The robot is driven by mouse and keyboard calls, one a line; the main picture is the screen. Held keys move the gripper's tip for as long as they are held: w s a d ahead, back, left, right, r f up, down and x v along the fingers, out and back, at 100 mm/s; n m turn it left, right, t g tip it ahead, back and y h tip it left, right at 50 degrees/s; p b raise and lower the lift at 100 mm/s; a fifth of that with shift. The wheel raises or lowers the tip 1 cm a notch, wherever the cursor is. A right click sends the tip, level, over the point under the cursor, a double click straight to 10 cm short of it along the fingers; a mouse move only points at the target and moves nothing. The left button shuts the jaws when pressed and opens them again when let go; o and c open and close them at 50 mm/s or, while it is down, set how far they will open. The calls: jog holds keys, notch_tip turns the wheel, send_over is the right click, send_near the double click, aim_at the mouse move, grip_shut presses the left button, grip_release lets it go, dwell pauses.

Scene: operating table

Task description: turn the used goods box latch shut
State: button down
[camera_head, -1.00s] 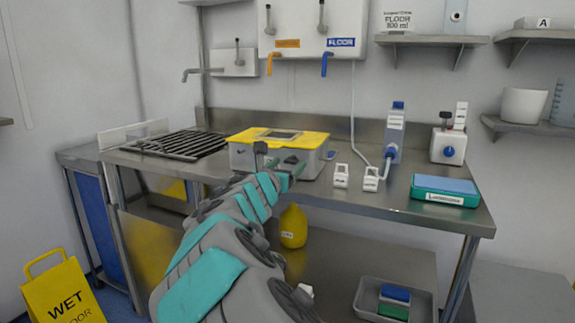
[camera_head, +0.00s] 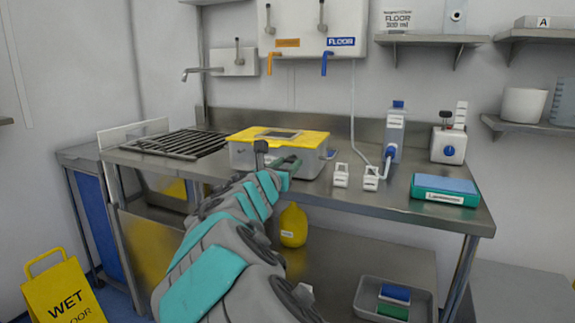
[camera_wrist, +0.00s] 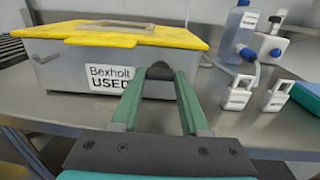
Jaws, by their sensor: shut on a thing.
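The used goods box (camera_head: 242,158) is a grey, see-through box with a yellow lid (camera_head: 312,137), standing on the steel table. In the wrist view its front (camera_wrist: 55,72) carries a label reading "Bexholt USED". My gripper (camera_wrist: 160,80) is at the box's front, right of the label, with its green fingers around a dark rounded piece (camera_wrist: 160,71), which looks like the latch. The fingers are shut on it and hide part of it. In the head view my gripper (camera_head: 287,167) is in front of the box and covers the latch.
Two white tags (camera_head: 341,176) and a blue-capped bottle (camera_head: 394,133) stand right of the box. A teal-and-blue pack (camera_head: 444,188) lies at the table's right. A black rack (camera_head: 178,144) is at the left. A yellow container (camera_head: 293,228) is below the tabletop.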

jog(key=shift+m, duration=0.3)
jog(key=m+b, duration=0.2)
jog(key=m, duration=0.1)
jog(key=shift+m+b, duration=0.35)
jog(key=shift+m, duration=0.05)
jog(key=m+b, duration=0.3)
jog(key=m, duration=0.1)
jog(key=shift+f+m, duration=0.15)
jog(key=shift+m, duration=0.15)
jog(key=m+b, duration=0.3)
jog(key=m, duration=0.1)
jog(key=shift+f+m+b, duration=0.1)
jog(key=shift+m+b, duration=0.2)
jog(key=shift+b, duration=0.1)
jog(key=shift+r+m+b, duration=0.2)
jog(key=shift+m+b, duration=1.7)
jog(key=shift+m, duration=0.3)
jog(key=shift+c, duration=2)
grip_release()
